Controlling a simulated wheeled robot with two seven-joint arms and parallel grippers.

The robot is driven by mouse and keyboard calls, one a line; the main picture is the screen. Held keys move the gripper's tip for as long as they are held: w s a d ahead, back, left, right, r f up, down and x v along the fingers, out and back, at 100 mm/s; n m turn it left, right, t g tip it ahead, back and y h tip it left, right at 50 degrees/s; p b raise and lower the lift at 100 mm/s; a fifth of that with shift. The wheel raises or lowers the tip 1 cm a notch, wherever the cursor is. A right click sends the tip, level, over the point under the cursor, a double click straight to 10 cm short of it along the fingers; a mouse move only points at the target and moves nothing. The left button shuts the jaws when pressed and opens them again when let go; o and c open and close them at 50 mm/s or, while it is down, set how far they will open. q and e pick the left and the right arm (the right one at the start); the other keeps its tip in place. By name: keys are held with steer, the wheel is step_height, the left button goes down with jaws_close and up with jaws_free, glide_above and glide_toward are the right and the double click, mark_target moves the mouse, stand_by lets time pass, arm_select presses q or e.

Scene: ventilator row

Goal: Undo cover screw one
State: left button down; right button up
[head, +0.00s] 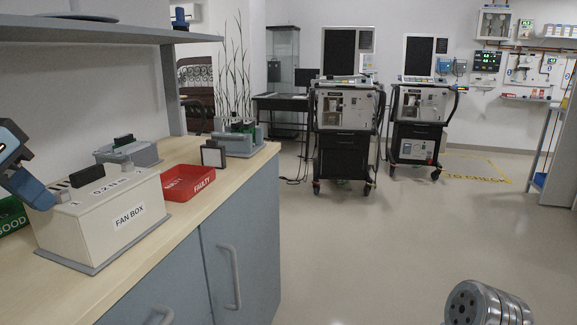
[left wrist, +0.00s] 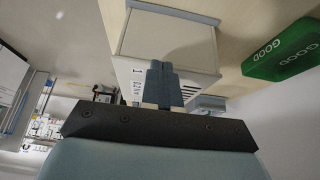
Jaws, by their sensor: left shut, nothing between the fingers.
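The fan box (head: 100,222) is a cream box labelled "FAN BOX" on a grey base plate, standing on the wooden counter at the left. Its top carries a black block, small markings and a number. Cover screw one cannot be made out clearly. My left gripper (head: 40,199) is shut and empty, its blue fingertips at the left end of the box top. Contact cannot be told. In the left wrist view the shut fingers (left wrist: 163,84) overlap the cream box (left wrist: 168,40), hiding part of its numbered face. My right gripper is not in view.
A red FAULTY tray (head: 188,184) lies right of the box. A green GOOD tray (head: 12,218) is at its left, also in the left wrist view (left wrist: 290,48). Grey units (head: 130,153) stand behind. A shelf (head: 90,32) hangs above. Two ventilator carts stand across open floor.

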arm_select(q)
steer(key=shift+w+r+p, duration=0.1)
steer(key=shift+w+p, duration=0.05)
steer(key=shift+p, duration=0.25)
stand_by(0.5)
steer(key=shift+s, duration=0.3)
steer(key=shift+s+a+r+p, duration=0.1)
steer(key=shift+r+p, duration=0.8)
steer(key=shift+r, duration=2)
